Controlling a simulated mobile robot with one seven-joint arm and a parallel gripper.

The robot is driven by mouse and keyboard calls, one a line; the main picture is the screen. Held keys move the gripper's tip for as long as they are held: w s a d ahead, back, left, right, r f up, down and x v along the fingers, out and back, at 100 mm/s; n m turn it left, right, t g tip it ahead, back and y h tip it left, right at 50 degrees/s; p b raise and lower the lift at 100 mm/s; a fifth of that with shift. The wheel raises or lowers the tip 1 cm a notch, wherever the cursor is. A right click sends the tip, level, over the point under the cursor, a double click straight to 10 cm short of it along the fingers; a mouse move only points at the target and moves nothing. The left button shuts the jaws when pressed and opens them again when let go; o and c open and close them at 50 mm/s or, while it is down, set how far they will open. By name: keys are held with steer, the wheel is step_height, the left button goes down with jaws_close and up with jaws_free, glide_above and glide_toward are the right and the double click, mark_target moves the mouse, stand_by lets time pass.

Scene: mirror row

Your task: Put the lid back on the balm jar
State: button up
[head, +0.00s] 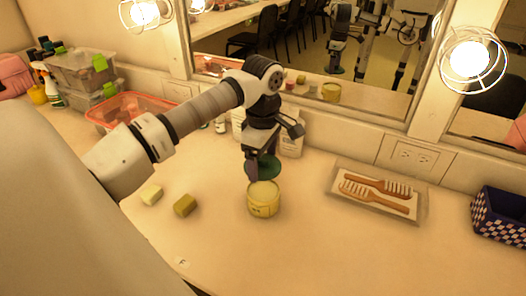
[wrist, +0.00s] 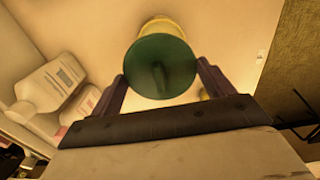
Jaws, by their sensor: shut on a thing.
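A round yellow balm jar (head: 263,204) stands upright on the counter, its top uncovered in the head view. The dark green lid (head: 268,167) is held between the fingers of my gripper (head: 261,168), just above and slightly behind the jar in the picture. In the wrist view the lid (wrist: 150,62) is a green disc with a raised grip, between the two fingertips (wrist: 162,72). It hides most of the jar (wrist: 163,24), whose yellow edge shows behind it. I cannot tell the exact gap between lid and jar.
White bottles (head: 291,140) stand behind my gripper near the mirror. The counter in front of the jar is mostly clear.

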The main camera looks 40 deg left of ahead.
steer(key=shift+s+d+f, duration=0.1)
steer(key=shift+d+f, duration=0.1)
steer(key=shift+f+b, duration=2)
steer(key=shift+f, duration=1.1)
steer(key=shift+f+b, duration=0.2)
steer(key=shift+b, duration=0.5)
stand_by(0.4)
steer(key=o, duration=0.9)
